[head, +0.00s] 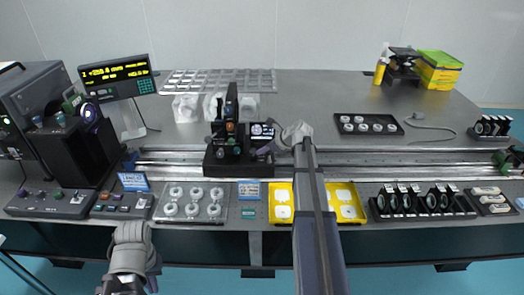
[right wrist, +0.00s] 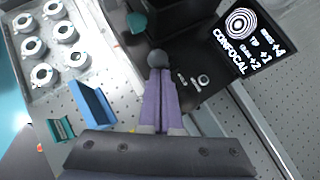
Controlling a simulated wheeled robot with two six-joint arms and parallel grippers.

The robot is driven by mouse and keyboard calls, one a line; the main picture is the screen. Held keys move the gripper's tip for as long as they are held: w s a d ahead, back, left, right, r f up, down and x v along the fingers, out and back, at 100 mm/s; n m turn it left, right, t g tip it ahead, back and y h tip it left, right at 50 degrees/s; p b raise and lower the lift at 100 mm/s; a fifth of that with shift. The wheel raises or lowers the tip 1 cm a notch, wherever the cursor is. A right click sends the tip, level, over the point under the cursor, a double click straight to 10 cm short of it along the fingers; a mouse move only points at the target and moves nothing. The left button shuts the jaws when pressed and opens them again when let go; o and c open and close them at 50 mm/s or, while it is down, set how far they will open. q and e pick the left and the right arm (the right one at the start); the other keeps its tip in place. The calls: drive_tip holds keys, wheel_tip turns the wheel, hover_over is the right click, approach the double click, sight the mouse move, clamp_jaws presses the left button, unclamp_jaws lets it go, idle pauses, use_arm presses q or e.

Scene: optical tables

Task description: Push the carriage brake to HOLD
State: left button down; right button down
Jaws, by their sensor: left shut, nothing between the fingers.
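The black carriage (head: 238,160) sits on the long rail on the table, left of centre in the head view. Its dark base (right wrist: 192,62) shows in the right wrist view. A grey ball knob (right wrist: 158,58), apparently the brake lever's end, stands at my right fingertips. My right gripper (right wrist: 158,74) has its two fingers together, with the tips at or touching the knob; exact contact is unclear. In the head view my right arm covers most of that gripper. My left gripper (head: 123,285) hangs shut and empty at the front edge, far from the carriage. The HOLD marking is not readable.
A screen reading CONFOCAL (right wrist: 243,38) stands beside the carriage. A tray of white ringed parts (head: 192,205) and a blue sign (head: 249,190) lie in front of the rail. Yellow trays (head: 345,203) and a lens rack (head: 422,203) are to the right.

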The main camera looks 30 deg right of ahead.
drive_tip(key=shift+w+d+r+m+g+y+p, duration=0.35)
drive_tip(key=shift+w+r+g+p, duration=0.3)
drive_tip(key=shift+p, duration=0.35)
drive_tip(key=shift+w+d+r+m+g+y+p, duration=0.1)
drive_tip(key=shift+w+d+m+g+y+p, duration=0.25)
drive_tip(key=shift+w+g+p, duration=0.3)
drive_tip(key=shift+w+d+m+g+y, duration=0.3)
drive_tip(key=shift+w+d+g+y, duration=0.3)
drive_tip(key=shift+g, duration=0.4)
drive_tip(key=shift+w+d, duration=0.3)
drive_tip(key=shift+w, duration=0.5)
drive_tip(key=shift+p, duration=0.3)
drive_tip(key=shift+r+p, duration=0.65)
drive_tip(key=shift+r, duration=0.05)
drive_tip(key=shift+s, duration=0.1)
